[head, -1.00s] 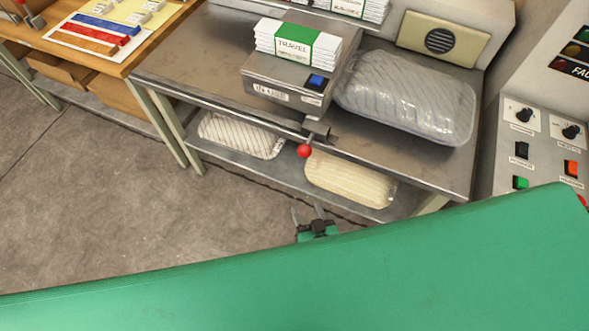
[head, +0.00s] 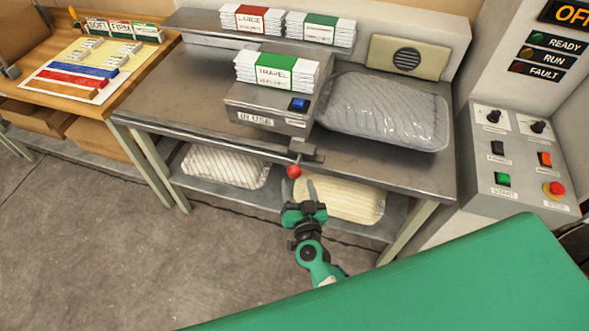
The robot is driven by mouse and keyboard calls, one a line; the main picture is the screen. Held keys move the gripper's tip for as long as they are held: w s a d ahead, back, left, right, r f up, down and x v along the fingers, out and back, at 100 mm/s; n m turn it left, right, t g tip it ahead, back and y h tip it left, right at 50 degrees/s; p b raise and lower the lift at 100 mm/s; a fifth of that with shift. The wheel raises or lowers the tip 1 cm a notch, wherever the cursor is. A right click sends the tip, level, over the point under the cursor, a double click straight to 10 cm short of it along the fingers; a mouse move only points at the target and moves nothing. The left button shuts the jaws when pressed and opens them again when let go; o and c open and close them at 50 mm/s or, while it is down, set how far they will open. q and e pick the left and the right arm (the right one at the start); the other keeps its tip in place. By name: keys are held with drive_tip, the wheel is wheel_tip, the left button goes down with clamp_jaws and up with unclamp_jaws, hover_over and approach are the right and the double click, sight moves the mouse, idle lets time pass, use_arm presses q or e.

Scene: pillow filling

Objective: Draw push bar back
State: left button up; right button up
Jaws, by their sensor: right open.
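The push bar (head: 306,151) is a short metal bar at the front edge of the steel bench (head: 400,176), with a red ball knob (head: 294,171) hanging at its front. My right gripper (head: 297,186) is open and empty, just below the knob in the picture. Its two fingers point up towards the knob, one on either side of it; whether they touch it cannot be told. Behind the bar is a grey box (head: 250,112) labelled IN USE with a blue button (head: 299,104), holding a stack of TRAVEL packs (head: 277,72). My left gripper is out of view.
A wrapped pillow (head: 385,110) lies on the bench, right of the box. Two more pillows lie on the lower shelf, one (head: 226,166) left and one (head: 345,200) behind my gripper. A control panel (head: 520,165) stands right. A wooden desk (head: 130,85) stands left.

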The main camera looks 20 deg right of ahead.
sight(296, 177)
drive_tip(key=shift+w+d, duration=0.2)
drive_tip(key=shift+w, duration=1.3)
drive_tip(key=shift+w+d, duration=0.2)
drive_tip(key=shift+w, duration=1.25)
clamp_jaws()
drive_tip(key=shift+p, duration=0.3)
